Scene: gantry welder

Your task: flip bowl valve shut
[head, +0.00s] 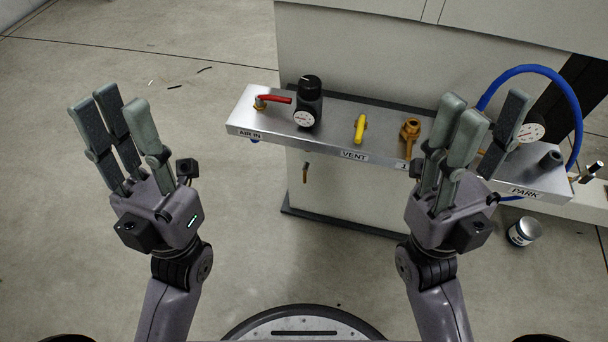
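No label that I can read says bowl, so I cannot tell which fitting is the bowl valve. A metal shelf panel (336,134) carries a red lever valve (273,98) by AIR IN, its lever lying along the panel to the right. A yellow handle (360,128) stands by VENT, with a brass fitting (410,130) to its right. A small brass piece (306,173) hangs below the panel. My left gripper (109,107) is open and empty, left of the panel. My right gripper (486,110) is open, in front of the panel's right part, hiding some of it.
A black regulator with a gauge (309,102) stands beside the red lever. A blue hose (549,72) arches at the right near another gauge (531,131) and the PARK label. A tin (523,232) is on the floor. Floor at the left is mostly clear.

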